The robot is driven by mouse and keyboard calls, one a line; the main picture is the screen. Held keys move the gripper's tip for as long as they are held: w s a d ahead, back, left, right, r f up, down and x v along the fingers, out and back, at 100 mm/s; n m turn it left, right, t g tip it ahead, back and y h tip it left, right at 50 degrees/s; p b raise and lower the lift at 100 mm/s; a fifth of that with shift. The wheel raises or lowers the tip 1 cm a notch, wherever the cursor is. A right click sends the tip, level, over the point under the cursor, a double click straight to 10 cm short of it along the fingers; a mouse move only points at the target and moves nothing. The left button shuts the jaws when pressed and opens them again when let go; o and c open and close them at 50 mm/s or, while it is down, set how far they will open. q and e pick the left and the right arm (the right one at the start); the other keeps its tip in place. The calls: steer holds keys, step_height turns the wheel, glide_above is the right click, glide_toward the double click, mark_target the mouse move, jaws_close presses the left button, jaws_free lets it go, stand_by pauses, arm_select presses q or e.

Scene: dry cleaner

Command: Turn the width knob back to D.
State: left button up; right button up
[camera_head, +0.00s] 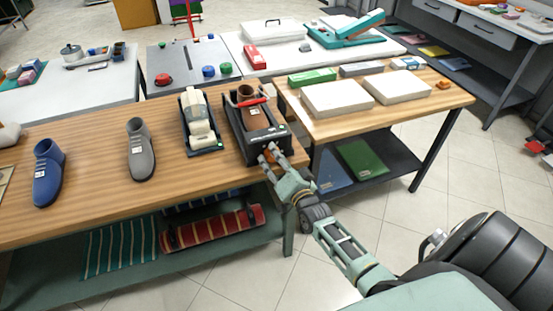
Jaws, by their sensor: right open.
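A dark stretching machine (247,131) with a brown shoe (247,94) and a red lever (251,102) stands at the right end of the near wooden table. A small orange-red part, seemingly the width knob (271,153), shows low on the machine's front. It is partly hidden by my right gripper (267,154). The right gripper is open, with its fingertips around or right beside that part; contact cannot be told. The knob's setting and any letters are too small to read. My left gripper is not in view.
A second machine (201,122) with a cream form stands left of the first. A grey boot (140,150) and a blue boot (47,172) stand farther left. A side table (420,103) holds white blocks. A striped roll (212,228) lies below.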

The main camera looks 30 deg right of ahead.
steer(key=shift+c, duration=0.4)
steer(key=c, duration=1)
steer(key=shift+n, duration=0.4)
steer(key=shift+r+n+g+h+p, duration=0.2)
steer(key=shift+n+p, duration=0.4)
steer(key=shift+n, duration=1.45)
steer(key=shift+r+n+g+h+p, duration=0.15)
steer(key=shift+n+p, duration=0.5)
steer(key=shift+n, duration=1.45)
steer(key=shift+r+n+g+h+p, duration=0.1)
steer(key=shift+n+g+p, duration=0.35)
steer(key=shift+n, duration=1.6)
